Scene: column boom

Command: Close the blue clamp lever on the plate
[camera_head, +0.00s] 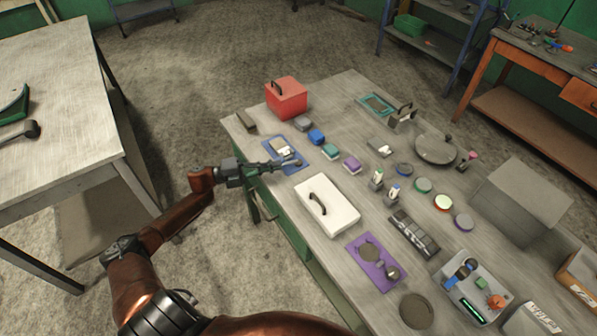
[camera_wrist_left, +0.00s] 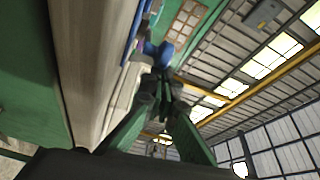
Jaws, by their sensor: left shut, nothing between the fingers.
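A blue plate (camera_head: 300,153) lies near the left edge of the workbench and carries a small pale fixture (camera_head: 281,146). My left gripper (camera_head: 290,163) is shut and empty, low over the front part of this plate. In the left wrist view a blue rounded part (camera_wrist_left: 158,54), apparently the clamp lever, is just beyond the fingertips of my left gripper (camera_wrist_left: 163,85). I cannot tell whether they touch. The fingers hide part of the fixture. My right gripper is not in view.
A red box (camera_head: 287,100) stands behind the plate and a white handled panel (camera_head: 327,207) lies in front of it. Blue, teal and purple blocks sit to its right. A grey tray (camera_head: 490,262) with a blue part is farther right.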

